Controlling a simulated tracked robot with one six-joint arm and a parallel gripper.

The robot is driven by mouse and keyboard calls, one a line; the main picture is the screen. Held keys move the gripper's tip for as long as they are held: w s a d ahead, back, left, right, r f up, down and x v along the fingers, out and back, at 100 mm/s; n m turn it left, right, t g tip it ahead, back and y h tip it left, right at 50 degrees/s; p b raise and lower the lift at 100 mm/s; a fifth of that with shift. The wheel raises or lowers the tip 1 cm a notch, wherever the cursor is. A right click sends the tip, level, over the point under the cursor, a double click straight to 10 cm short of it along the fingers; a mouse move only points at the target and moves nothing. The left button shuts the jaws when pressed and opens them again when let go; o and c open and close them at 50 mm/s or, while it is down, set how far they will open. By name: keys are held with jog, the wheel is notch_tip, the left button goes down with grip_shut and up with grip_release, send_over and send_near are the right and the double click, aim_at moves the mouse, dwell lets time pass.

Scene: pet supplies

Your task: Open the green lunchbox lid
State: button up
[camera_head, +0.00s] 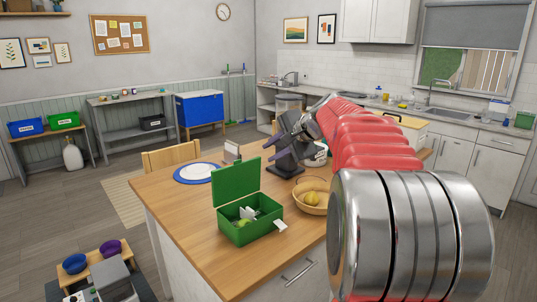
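The green lunchbox (253,229) stands on the wooden table, left of my arm. Its lid (236,181) is up, tilted back at the box's left rear side. Inside the box are white pieces and something yellow-green. A small white piece lies at its right front edge. My gripper (272,150) is dark and sits above and behind the lunchbox, to the right of the lid and apart from it. Its fingers are small and dark here, and I cannot tell how far apart they are.
A wicker basket (302,198) with yellow fruit is right of the lunchbox. A dark stand (286,167) is behind. The table front left is clear.

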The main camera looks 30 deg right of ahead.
jog(key=shift+c, duration=0.2)
jog(key=shift+s+a, duration=0.1)
jog(key=shift+a, duration=0.25)
jog(key=shift+c, duration=1.4)
jog(key=s+a+n, duration=0.1)
jog(key=s+a, duration=0.1)
jog(key=a, duration=0.2)
jog(key=s+a+f+n+g, duration=0.1)
jog(key=s+a, duration=0.1)
jog(key=a, duration=0.2)
jog(key=s+a+f+n, duration=0.1)
jog(key=s+a+n, duration=0.1)
jog(key=a, duration=0.2)
jog(key=shift+s+g, duration=0.1)
jog(key=shift+g, duration=0.3)
grip_shut()
jog(key=s+a+f+n+g, duration=0.1)
jog(key=s+a+f+n, duration=0.3)
jog(key=s, duration=0.5)
jog(key=s+a+f+n+g+h, duration=0.1)
jog(key=s+a+f+n, duration=0.3)
jog(key=s+a+f, duration=0.2)
jog(key=s+a+f+n+g, duration=0.1)
jog(key=s+a+f+n, duration=0.3)
jog(key=s, duration=0.7)
jog(key=shift+s+a+f+h, duration=0.3)
jog(key=shift+a+f, duration=0.3)
jog(key=shift+a, duration=0.25)
